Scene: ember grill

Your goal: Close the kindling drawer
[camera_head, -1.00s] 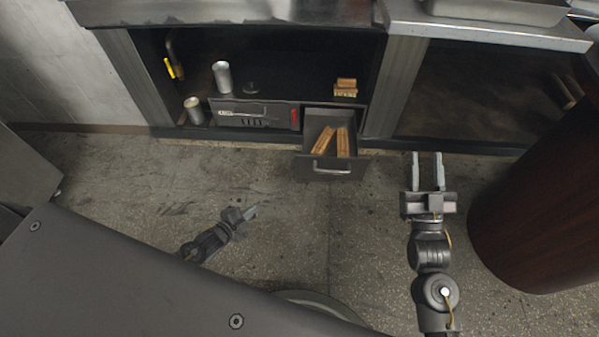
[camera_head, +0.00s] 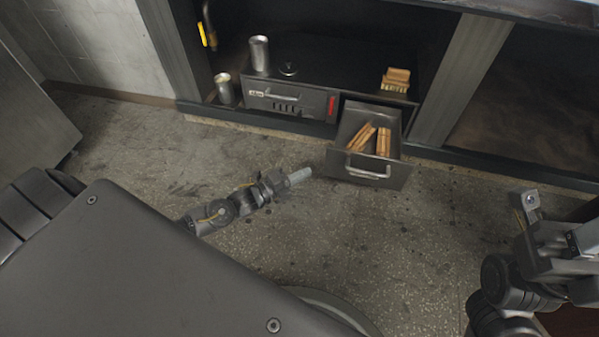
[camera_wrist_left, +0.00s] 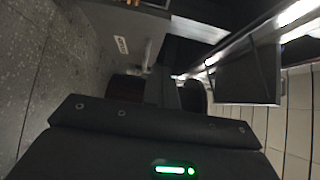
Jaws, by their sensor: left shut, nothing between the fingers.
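The kindling drawer (camera_head: 368,172) stands pulled out of the cabinet under the grill, in the head view, with a metal handle on its front. Sticks of kindling (camera_head: 372,138) lie inside. My left gripper (camera_head: 303,175) is shut and empty on the near left of the drawer, its tip a little short of the front's left edge. In the left wrist view, dark cabinet surfaces show beyond the gripper, too dim to sort out fully. My right gripper (camera_head: 528,200) is at the right, seen end-on; its finger gap does not show.
Another can (camera_head: 225,90) is further left. Floor before the cabinet is clear.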

